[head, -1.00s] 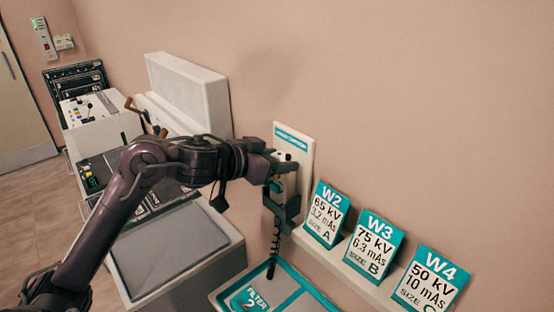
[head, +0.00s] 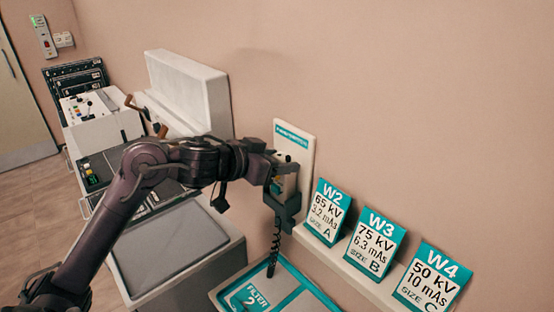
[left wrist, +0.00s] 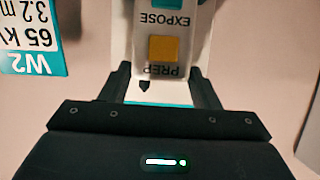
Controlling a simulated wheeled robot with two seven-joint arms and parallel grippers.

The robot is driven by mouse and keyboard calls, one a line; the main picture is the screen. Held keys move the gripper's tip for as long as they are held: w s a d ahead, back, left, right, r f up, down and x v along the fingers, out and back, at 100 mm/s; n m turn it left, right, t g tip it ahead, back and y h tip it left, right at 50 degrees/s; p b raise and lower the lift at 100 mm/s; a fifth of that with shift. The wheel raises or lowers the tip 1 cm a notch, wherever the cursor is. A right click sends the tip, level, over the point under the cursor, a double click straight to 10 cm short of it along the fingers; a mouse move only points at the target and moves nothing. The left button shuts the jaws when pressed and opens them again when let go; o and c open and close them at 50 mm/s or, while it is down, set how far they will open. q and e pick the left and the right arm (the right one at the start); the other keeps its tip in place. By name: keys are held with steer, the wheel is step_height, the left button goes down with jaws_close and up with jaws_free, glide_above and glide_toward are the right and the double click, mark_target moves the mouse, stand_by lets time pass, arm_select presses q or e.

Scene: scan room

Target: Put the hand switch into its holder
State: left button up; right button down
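The hand switch (head: 288,181) is a pale handset at the wall. Its orange PREP button and teal EXPOSE button show in the left wrist view (left wrist: 165,50), upside down. My left gripper (head: 282,170) has one finger on each side of the switch body and appears shut on it. A black coiled cord (head: 275,245) hangs below. My right gripper is not in view.
Cards W2 (head: 326,212), W3 (head: 375,240) and W4 (head: 435,277) stand on a narrow ledge right of the holder. A teal-edged filter tray (head: 290,290) lies below. A grey-topped cabinet (head: 170,250) and a control console (head: 95,175) stand left.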

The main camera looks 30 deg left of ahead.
arm_select(q)
steer(key=o, duration=0.4)
steer(key=p+v, duration=0.2)
steer(key=v, duration=0.5)
steer(key=shift+s+a+r+p, duration=0.15)
steer(key=shift+s+r+p, duration=0.05)
steer(key=shift+s+p, duration=0.15)
